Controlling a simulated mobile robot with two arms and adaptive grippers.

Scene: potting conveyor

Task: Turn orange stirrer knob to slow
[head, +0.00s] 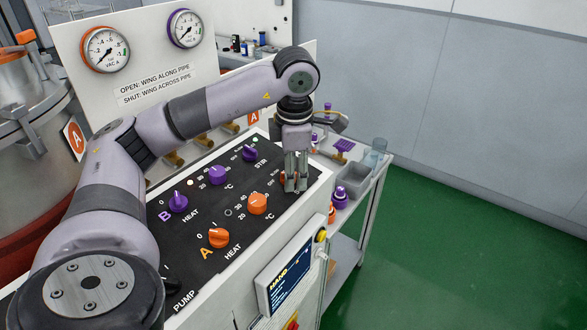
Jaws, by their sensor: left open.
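The control panel (190,250) has a purple row marked B and an orange row marked A. My left gripper (296,187) points down at the far right end of the orange row, with its fingers at the orange stirrer knob (283,179). Only small bits of orange show there, so I cannot tell which way this knob points or whether the fingers touch it. The left gripper is open. My right gripper is not in view.
Orange heat (218,238) and °C (258,204) knobs sit left of the gripper. Purple knobs (178,203), (217,175) and (250,153) line the row behind. A display (286,275) is on the front face. A side table (377,178) holds a grey bin (353,182).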

